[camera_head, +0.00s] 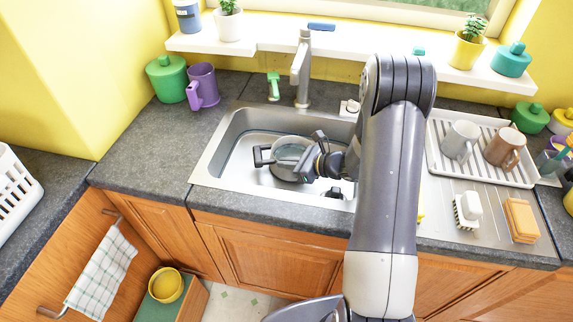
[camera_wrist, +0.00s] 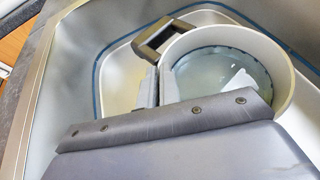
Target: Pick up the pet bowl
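A yellow bowl (camera_head: 166,285) sits at the lower left on a green-topped wooden block or step; it is the only bowl that looks like a pet bowl, though I cannot be sure. It is far from my gripper and out of the wrist view. My gripper (camera_head: 308,165) is down in the sink at a round pot with dark loop handles (camera_head: 291,146). In the wrist view, my fingertips (camera_wrist: 157,88) are close together, one on each side of the pot's wall (camera_wrist: 276,62), and look closed on it. Whether the pot is lifted is unclear.
The metal sink (camera_head: 213,160) surrounds the pot, with a faucet (camera_head: 302,70) behind. A dish rack (camera_head: 436,165) with two mugs stands right of my arm. A purple mug (camera_head: 203,86) and green jar (camera_head: 167,78) stand back left.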

